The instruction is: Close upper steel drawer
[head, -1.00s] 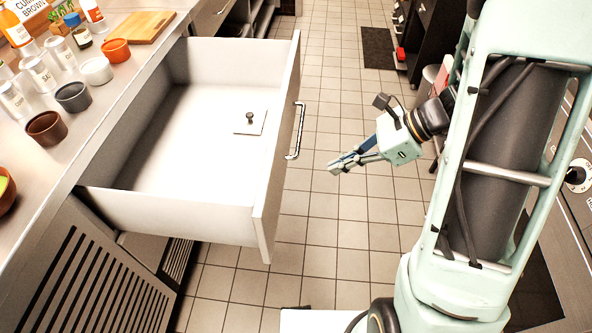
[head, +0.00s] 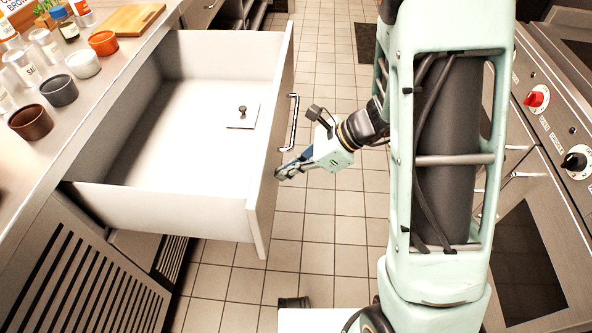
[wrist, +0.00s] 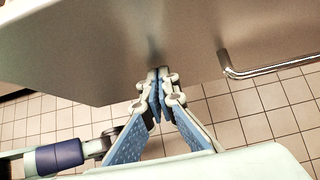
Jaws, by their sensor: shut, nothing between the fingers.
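The upper steel drawer (head: 170,212) stands pulled far out from the counter on the left in the head view. Its front panel (head: 270,160) faces right and carries a metal bar handle (head: 291,122). The front panel also fills the top of the wrist view (wrist: 110,55), with the handle (wrist: 270,70) to the right. My gripper (head: 281,174) is shut and empty, its tips at the outer face of the front panel, below and nearer than the handle. In the wrist view the closed tips (wrist: 158,72) overlap the panel; I cannot tell if they touch it.
Several cups and jars, such as a brown cup (head: 31,122), and a cutting board (head: 127,18) stand on the counter. An oven with knobs (head: 537,97) stands at right. Tiled floor (head: 320,240) lies between.

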